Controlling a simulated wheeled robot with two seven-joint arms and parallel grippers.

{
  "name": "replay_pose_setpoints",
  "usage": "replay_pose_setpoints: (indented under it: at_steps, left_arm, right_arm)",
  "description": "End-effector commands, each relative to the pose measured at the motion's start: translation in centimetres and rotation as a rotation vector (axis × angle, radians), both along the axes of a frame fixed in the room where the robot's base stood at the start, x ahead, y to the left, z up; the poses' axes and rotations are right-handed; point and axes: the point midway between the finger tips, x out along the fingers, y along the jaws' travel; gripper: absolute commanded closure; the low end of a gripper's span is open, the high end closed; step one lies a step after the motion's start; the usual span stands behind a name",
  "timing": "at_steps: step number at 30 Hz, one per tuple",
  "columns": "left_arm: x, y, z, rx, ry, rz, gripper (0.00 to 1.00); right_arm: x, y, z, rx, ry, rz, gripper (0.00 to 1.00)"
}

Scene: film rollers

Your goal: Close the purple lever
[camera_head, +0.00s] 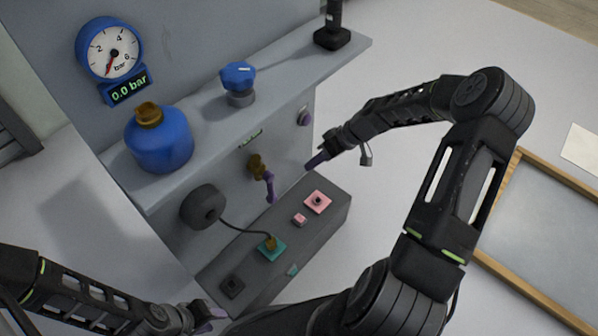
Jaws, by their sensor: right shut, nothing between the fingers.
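The purple lever (270,188) hangs downward from a brass valve (257,166) on the front of the grey machine, above the lower ledge. My left gripper (212,316) is at the bottom edge, beyond the near end of the ledge. Its fingers are small and partly cut off, so its opening is unclear.
A gauge (110,48) reads 0.0 bar. A blue bottle (160,140) and a blue knob (238,78) stand on the shelf (200,135). The lower ledge (335,200) carries pink buttons (317,201) and a teal socket (272,248) with a cable. A wood-framed board (540,225) lies at right.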

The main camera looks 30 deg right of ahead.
Motion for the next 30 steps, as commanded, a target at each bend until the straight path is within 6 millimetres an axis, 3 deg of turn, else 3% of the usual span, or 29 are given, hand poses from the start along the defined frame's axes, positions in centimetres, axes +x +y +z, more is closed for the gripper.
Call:
replay_pose_setpoints:
  at_steps: [16, 24, 30]
  left_arm:
    - [0.0, 0.0, -1.7, 0.000, 0.000, 0.001, 0.64]
    - [0.0, 0.0, -1.6, 0.000, 0.000, 0.001, 0.64]
    - [0.0, 0.0, -1.6, 0.000, 0.000, 0.001, 0.64]
  right_arm:
    - [2.8, 5.0, -7.7, 0.003, 0.002, 0.003, 1.00]
    - [2.4, 8.4, -7.5, 0.001, 0.001, 0.001, 1.00]
    - [2.3, 8.8, -7.5, -0.001, 0.000, -0.001, 1.00]
